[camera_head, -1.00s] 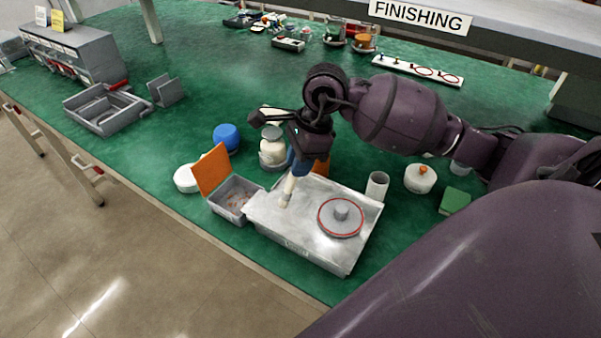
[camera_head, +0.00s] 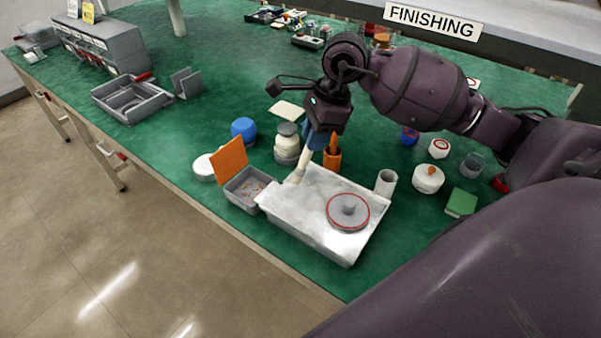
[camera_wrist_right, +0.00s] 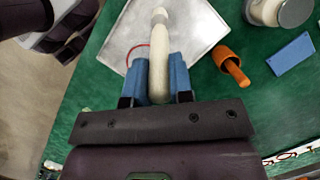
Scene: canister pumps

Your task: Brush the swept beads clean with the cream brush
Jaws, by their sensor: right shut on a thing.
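My right gripper (camera_head: 313,143) has its blue fingers shut on the cream brush (camera_head: 302,164). The brush points down, tilted, its tip at the back-left edge of the grey metal tray (camera_head: 297,224). I cannot tell whether the tip touches the tray. In the right wrist view the brush (camera_wrist_right: 159,60) lies between the fingers (camera_wrist_right: 161,78), over the tray (camera_wrist_right: 195,28). Left of the tray, an open grey box (camera_head: 240,204) with a raised orange lid (camera_head: 229,157) holds small reddish bits, perhaps beads. No beads are discernible on the tray. My left gripper is out of view.
A red-ringed round grey lid (camera_head: 348,212) sits on the tray. An orange cup (camera_head: 332,160), a cream jar (camera_head: 287,147) and a blue jar (camera_head: 243,129) stand behind. A white cylinder (camera_head: 386,183) is at the right. Open green tabletop (camera_head: 190,135) lies to the left.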

